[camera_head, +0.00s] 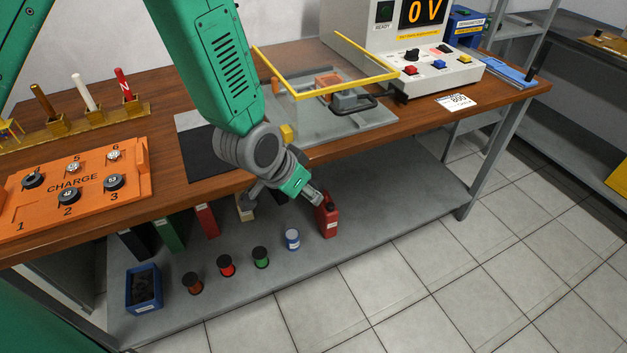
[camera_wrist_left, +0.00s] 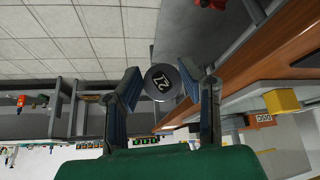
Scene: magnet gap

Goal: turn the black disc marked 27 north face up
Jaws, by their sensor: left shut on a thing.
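The black disc marked 27 (camera_wrist_left: 163,83) is between the two fingertips of my left gripper (camera_wrist_left: 160,84) in the left wrist view. The gripper is shut on its rim, and its numbered face is turned to the wrist camera, the digits rotated. In the head view my left gripper (camera_head: 314,197) hangs in front of the table's front edge, above the lower shelf. I cannot make out the disc there. My right gripper is not in view.
An orange charge board (camera_head: 130,152) with several discs lies at the table's left. A dark mat (camera_head: 205,165) and a yellow-edged clear guard (camera_head: 345,85) stand beyond the gripper.

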